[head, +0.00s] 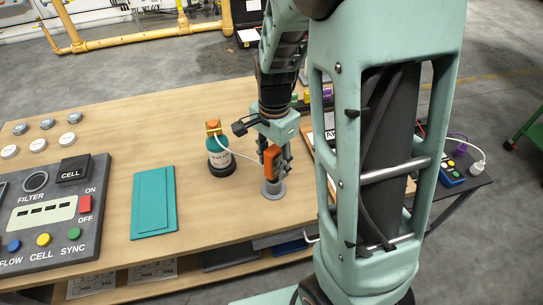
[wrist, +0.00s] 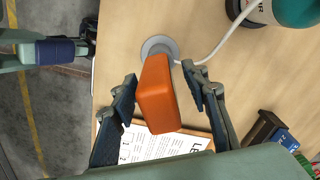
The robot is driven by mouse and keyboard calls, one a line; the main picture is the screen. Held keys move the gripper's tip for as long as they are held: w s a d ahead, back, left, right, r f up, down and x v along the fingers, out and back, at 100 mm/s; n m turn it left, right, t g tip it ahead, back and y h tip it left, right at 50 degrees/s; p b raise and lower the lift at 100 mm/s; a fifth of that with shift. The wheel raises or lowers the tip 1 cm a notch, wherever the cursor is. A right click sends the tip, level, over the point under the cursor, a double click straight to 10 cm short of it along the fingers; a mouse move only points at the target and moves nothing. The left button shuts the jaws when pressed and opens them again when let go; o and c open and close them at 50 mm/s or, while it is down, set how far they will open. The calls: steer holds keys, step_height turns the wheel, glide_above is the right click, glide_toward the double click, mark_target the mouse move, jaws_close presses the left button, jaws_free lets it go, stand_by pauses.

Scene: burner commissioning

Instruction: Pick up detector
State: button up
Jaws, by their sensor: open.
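The detector, an orange block (head: 270,161), stands upright on a round grey base (head: 273,189) near the table's front edge. In the wrist view the orange block (wrist: 163,100) lies between the two fingers of my gripper (wrist: 160,74), with the grey base (wrist: 158,45) beyond it. My gripper (head: 276,157) is open, and a gap shows on each side of the block at the fingertips. A pale tube runs from the base area to a teal bottle (head: 220,160) on the left. My arm hides part of the table on the right.
A teal mat (head: 154,202) and a grey control panel (head: 50,215) lie to the left. A printed sheet (wrist: 160,143) lies beside the detector. A blue meter box (head: 451,172) sits at the right. The wood between bottle and mat is clear.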

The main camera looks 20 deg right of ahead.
steer(key=shift+f, duration=0.7)
jaws_close()
